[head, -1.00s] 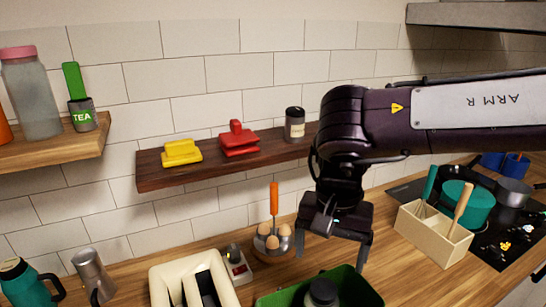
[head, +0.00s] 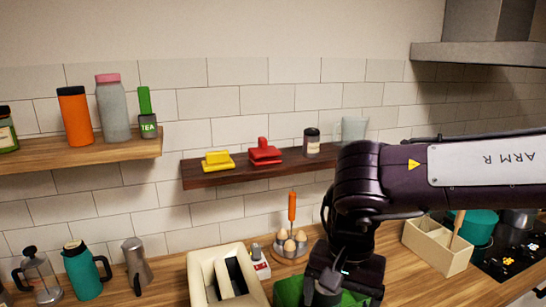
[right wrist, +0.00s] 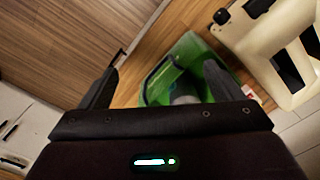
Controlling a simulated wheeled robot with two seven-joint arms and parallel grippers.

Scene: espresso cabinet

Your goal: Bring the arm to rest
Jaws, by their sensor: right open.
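My right arm (head: 400,185) comes in from the right edge of the head view, in front of the wall tiles and counter. Its gripper (head: 335,292) points down at the lower edge, in front of the green bin; its fingertips are not clear there. In the right wrist view the right gripper (right wrist: 162,78) has its two fingers wide apart with nothing between them touching. The green bin (right wrist: 190,55) lies beyond the fingers in that view, with a greyish thing inside. It also shows in the head view (head: 288,292), partly hidden by my gripper. My left gripper is not in view.
A cream appliance (head: 205,272) and an egg holder (head: 290,248) stand left of my gripper. A wooden caddy (head: 435,245) stands to its right. A dark shelf (head: 230,175) with a yellow and a red item is behind my arm.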

